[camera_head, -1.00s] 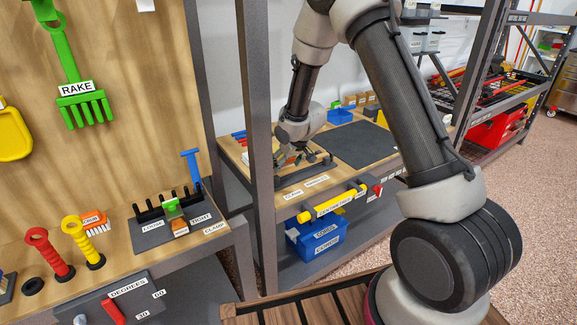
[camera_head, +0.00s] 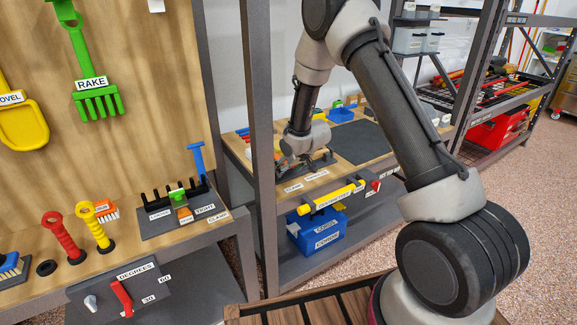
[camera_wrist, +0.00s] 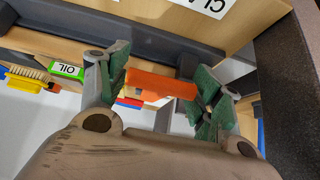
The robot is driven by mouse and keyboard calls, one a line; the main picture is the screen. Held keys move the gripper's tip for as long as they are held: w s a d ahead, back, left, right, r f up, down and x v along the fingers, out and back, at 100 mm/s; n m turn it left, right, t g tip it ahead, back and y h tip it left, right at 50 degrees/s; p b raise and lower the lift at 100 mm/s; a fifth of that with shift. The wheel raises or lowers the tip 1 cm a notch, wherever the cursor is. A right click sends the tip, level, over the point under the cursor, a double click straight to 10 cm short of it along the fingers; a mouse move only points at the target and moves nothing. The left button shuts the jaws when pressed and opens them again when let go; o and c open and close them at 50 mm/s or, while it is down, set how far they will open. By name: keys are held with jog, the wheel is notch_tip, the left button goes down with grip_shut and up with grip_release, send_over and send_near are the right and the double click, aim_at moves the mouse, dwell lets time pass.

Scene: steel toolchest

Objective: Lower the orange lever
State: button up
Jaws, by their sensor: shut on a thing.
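The orange lever (camera_wrist: 158,83) shows in the wrist view as an orange bar lying crosswise between the green pads of my gripper (camera_wrist: 165,90). My gripper is shut on it, with one finger at each end of the bar. A dark grey rail or base lies just beyond it. In the head view my gripper (camera_head: 288,164) is low over the left part of the middle bench (camera_head: 262,172). The lever cannot be made out there, being small and hidden by my wrist.
A steel post (camera_head: 258,130) stands close left of my gripper. A dark mat (camera_head: 358,141) lies right of it. A yellow bar (camera_head: 333,199) juts from the bench front, above a blue bin (camera_head: 318,232). The left bench holds a clamp board (camera_head: 180,214) and red and yellow handles.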

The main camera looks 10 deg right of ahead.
jog(key=o, duration=1.3)
jog(key=shift+s+f, duration=0.1)
jog(key=shift+o, duration=0.2)
jog(key=v, duration=1.2)
